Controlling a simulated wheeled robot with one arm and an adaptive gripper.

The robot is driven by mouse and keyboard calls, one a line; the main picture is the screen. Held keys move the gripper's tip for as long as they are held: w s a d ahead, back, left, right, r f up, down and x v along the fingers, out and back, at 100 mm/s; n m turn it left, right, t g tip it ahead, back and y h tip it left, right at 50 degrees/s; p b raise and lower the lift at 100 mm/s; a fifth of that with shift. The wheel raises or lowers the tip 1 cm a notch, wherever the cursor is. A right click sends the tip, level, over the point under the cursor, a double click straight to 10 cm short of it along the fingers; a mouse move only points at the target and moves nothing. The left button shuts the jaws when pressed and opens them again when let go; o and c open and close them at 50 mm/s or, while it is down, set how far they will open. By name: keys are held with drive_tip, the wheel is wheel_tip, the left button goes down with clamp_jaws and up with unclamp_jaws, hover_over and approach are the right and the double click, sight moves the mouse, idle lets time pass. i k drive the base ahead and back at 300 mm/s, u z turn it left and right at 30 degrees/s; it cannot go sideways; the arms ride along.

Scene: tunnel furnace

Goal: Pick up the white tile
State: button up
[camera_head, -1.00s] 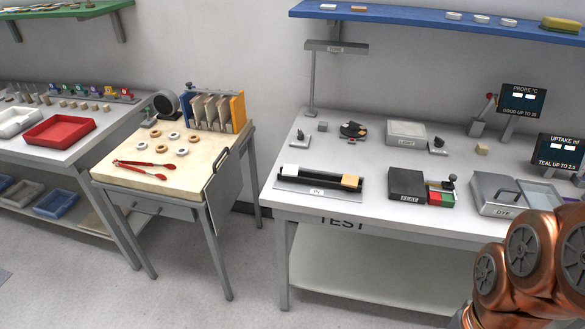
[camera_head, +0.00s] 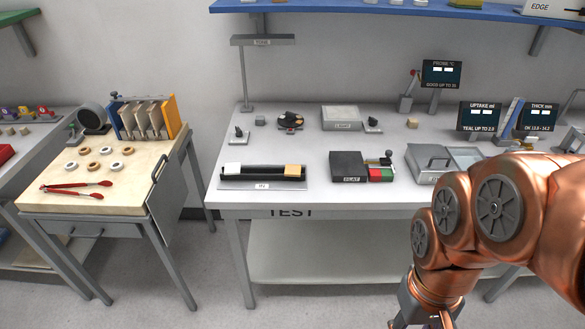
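The white tile (camera_head: 233,168) sits at the left end of a black rack (camera_head: 262,171) on the test table. A tan tile (camera_head: 292,171) sits at the rack's right end. The rack stands on a grey plate marked IN. My gripper (camera_head: 424,320) is low at the bottom edge, in front of the table and below its top, well to the right of the white tile. Its fingertips are cut off by the frame, so its opening and anything in it are hidden.
A black SEAT block (camera_head: 348,166) stands right of the rack, with a grey DYE box (camera_head: 428,162) beyond it. A lamp post (camera_head: 244,75) rises behind the rack. A wooden-topped table (camera_head: 80,187) with red tongs stands left. The tabletop before the rack is clear.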

sight(235, 168)
drive_tip(key=u, duration=0.4)
drive_tip(key=i, duration=1)
drive_tip(key=u, duration=2.05)
